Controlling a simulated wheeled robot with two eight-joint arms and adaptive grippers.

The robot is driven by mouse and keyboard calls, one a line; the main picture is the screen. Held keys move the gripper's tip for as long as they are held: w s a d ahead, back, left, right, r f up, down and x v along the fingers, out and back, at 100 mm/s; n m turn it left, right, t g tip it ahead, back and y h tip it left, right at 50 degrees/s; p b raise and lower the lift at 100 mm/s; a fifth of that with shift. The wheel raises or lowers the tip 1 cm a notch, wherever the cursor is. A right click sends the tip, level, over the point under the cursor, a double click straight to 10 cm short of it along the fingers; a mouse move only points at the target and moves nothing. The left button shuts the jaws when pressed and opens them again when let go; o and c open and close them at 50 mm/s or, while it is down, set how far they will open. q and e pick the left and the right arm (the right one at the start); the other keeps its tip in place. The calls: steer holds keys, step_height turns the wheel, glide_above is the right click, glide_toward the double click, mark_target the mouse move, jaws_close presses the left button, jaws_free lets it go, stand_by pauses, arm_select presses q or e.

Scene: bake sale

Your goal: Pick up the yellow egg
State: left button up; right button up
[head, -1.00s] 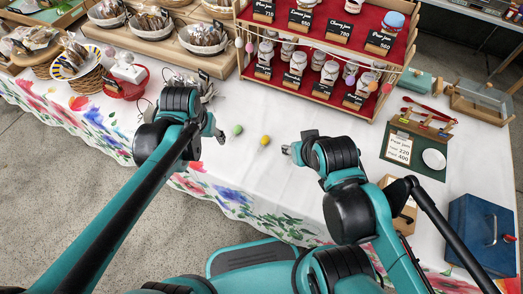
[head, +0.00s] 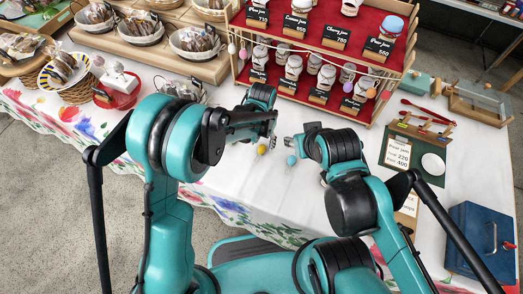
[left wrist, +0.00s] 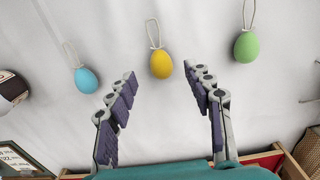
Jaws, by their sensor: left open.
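The yellow egg (head: 262,149) lies on the white tablecloth with a string loop at one end. In the left wrist view the yellow egg (left wrist: 161,66) is centred just ahead of the fingertips, not clasped. My left gripper (left wrist: 160,84) is open and empty, its fingers on either side of the line to the egg. In the head view my left gripper (head: 271,138) is partly hidden by its arm, close beside the egg. My right gripper (head: 288,142) is small and near the blue egg; its jaw state is unclear.
A blue egg (left wrist: 86,80) and a green egg (left wrist: 247,47) lie on either side of the yellow one. The red jam shelf (head: 330,62) stands close behind. A menu board (head: 405,150) and blue box (head: 480,238) are at the right. The front cloth is clear.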

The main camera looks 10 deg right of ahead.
mark_target(261, 148)
arm_select(q)
step_height(261, 148, down, 4)
steer(key=shift+b, duration=0.8)
steer(key=shift+a, duration=0.1)
steer(key=c, duration=0.8)
steer(key=shift+r, duration=0.1)
